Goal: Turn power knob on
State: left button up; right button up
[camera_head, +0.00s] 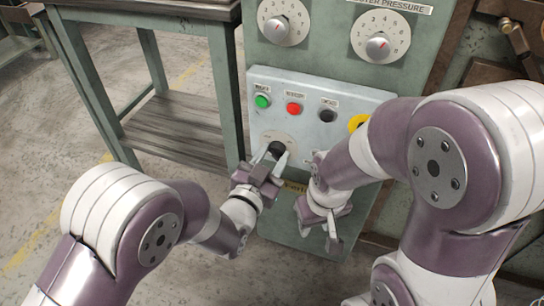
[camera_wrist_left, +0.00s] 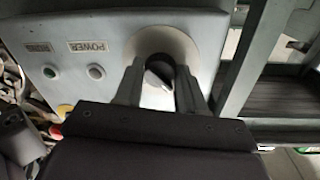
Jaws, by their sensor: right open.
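The power knob (camera_head: 277,148) is a round black knob on a pale dial plate, low on the left of the grey control box (camera_head: 345,98). My right gripper (camera_head: 318,234) is open and empty, lower right of the knob, in front of the green cabinet.
Above the knob are a green button (camera_head: 262,101), a red button (camera_head: 294,109) and a black button (camera_head: 327,115). A yellow piece (camera_head: 358,122) is partly behind my right arm. Two numbered dials (camera_head: 283,22) (camera_head: 380,45) sit higher. A green-framed bench (camera_head: 178,125) stands close on the left.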

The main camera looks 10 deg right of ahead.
pick_arm(q)
jog(key=shift+m, duration=0.3)
jog(key=m+p, duration=0.1)
jog(key=m, duration=0.1)
jog(key=shift+r+m, duration=0.15)
jog(key=shift+m, duration=0.15)
jog(key=m+p, duration=0.2)
jog(key=m, duration=0.3)
jog(key=shift+y+p, duration=0.3)
jog(key=shift+p, duration=0.05)
jog(key=m+p, duration=0.2)
jog(key=m, duration=0.3)
jog(key=shift+r+y, duration=0.1)
jog(key=shift+y, duration=0.2)
jog(key=shift+m+p, duration=0.9)
jog(key=shift+m, duration=1)
jog(key=o, duration=1)
jog(key=shift+o, duration=0.2)
